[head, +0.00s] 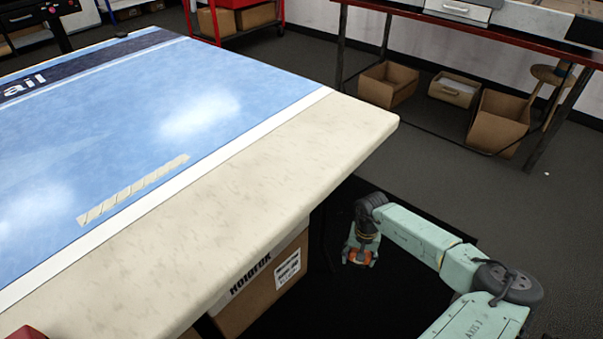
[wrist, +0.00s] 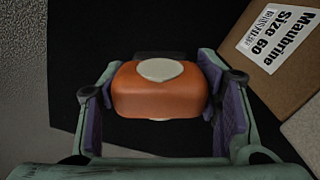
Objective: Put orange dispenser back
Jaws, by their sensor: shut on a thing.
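The orange dispenser (wrist: 160,92) is an orange rounded block with a pale oval on top. In the wrist view it sits between the purple pads of my gripper (wrist: 162,98), which is shut on it. In the head view my gripper (head: 359,256) hangs low beside the table, over a black floor area, and the orange of the dispenser (head: 358,259) shows small between its fingers. The dispenser's underside is hidden.
A table (head: 340,125) with a blue mat (head: 190,105) fills the left; its rounded corner is near my arm. A cardboard box (head: 262,290) stands beneath it. A red-framed bench (head: 480,30) with open boxes below stands at the back right. Grey floor between is clear.

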